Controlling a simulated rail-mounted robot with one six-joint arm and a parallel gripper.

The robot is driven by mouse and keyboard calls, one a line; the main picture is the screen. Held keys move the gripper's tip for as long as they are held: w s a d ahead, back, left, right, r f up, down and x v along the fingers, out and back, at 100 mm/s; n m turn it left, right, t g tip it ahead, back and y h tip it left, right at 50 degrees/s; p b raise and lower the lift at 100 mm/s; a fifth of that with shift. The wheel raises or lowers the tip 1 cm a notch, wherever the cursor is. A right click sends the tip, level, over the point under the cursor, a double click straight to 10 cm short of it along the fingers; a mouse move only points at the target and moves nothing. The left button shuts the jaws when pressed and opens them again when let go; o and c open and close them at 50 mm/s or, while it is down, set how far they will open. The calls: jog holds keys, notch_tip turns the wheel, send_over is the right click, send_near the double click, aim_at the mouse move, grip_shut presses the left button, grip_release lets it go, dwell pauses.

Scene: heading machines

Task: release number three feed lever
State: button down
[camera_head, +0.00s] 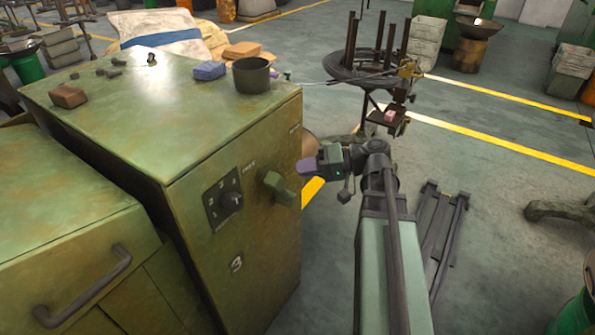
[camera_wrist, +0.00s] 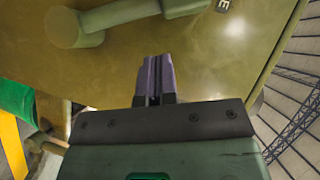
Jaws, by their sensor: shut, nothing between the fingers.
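The machine marked 3 is a worn green cabinet (camera_head: 255,285). Its feed lever (camera_head: 277,187) is a stubby green handle on the front face, right of a dark numbered dial (camera_head: 223,200). In the wrist view the lever (camera_wrist: 120,14) runs across the top edge from a round hub, partly cut off by the frame. My gripper (camera_head: 305,167) has purple fingers, shut and empty, to the right of the lever and slightly above it in the head view. In the wrist view the fingers (camera_wrist: 157,75) point at the panel below the lever, apart from it.
A dark cup (camera_head: 251,76), a blue block (camera_head: 209,71) and a brown block (camera_head: 68,96) sit on the cabinet top. A round coil stand (camera_head: 363,66) is behind my arm. Dark metal rails (camera_head: 446,235) lie on the floor at right. Floor between is clear.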

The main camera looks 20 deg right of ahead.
jog(key=p+v, duration=0.2)
jog(key=v, duration=0.7)
jog(key=shift+s, duration=0.3)
jog(key=shift+r, duration=0.1)
notch_tip(320, 180, down, 4)
jog(key=m+h, duration=0.3)
jog(key=s+a+r+n+g+h+p, duration=0.1)
jog(key=a+r+n+g+h+p, duration=0.1)
jog(key=a+r+h+p, duration=0.3)
jog(key=s+a+r+n+g+h+p, duration=0.1)
jog(key=a+r+g+h+p, duration=0.3)
jog(key=a+p, duration=1)
notch_tip(320, 180, up, 4)
jog(key=n+h+p, duration=0.1)
jog(key=p, duration=0.1)
jog(key=shift+s+f+g+h+p, duration=0.2)
jog(key=shift+g+h+p, duration=0.1)
jog(key=shift+p, duration=0.05)
